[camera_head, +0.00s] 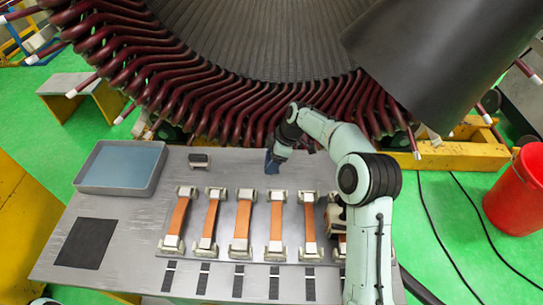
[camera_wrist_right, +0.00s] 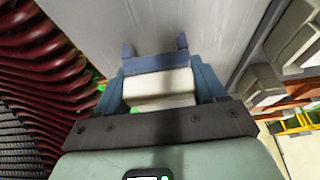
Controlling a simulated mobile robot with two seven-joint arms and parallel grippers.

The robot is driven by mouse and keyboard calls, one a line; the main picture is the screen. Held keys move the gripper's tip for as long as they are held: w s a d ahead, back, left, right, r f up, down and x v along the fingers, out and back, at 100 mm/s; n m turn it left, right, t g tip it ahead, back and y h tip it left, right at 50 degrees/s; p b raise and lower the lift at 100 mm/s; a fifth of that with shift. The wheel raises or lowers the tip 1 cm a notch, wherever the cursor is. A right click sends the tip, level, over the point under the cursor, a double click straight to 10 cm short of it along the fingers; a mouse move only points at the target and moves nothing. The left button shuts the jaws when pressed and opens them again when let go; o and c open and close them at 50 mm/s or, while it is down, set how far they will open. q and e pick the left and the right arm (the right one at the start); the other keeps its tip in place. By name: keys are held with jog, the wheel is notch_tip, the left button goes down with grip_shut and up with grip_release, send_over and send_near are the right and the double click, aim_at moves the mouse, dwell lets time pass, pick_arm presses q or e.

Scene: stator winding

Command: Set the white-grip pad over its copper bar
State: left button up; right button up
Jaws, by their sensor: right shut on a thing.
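My right gripper (camera_head: 272,167) hangs above the back middle of the grey table. In the right wrist view its two blue fingers (camera_wrist_right: 158,90) are closed on the sides of the white-grip pad (camera_wrist_right: 160,88), a white block with a dark blue plate and two prongs pointing away. In the head view the held pad is small and mostly hidden by the gripper. Several copper bars (camera_head: 241,221) lie in a row in front, each between cream end blocks. The pad is apart from the bars. Which bar belongs to it I cannot tell. My left gripper is not in view.
A grey tray (camera_head: 79,186) stands at the table's back left and a black mat (camera_head: 85,243) at the front left. A small dark and white piece (camera_head: 199,160) lies at the back. Black strips lie before the bars. The large stator (camera_head: 250,40) rises behind the table.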

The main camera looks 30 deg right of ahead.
jog(key=shift+f, duration=0.15)
jog(key=o, duration=1.2)
jog(key=shift+c, duration=0.2)
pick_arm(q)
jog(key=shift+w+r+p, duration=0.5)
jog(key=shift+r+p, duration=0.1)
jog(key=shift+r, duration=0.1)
pick_arm(e)
jog(key=v, duration=1.3)
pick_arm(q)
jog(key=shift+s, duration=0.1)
pick_arm(e)
jog(key=shift+s, duration=0.15)
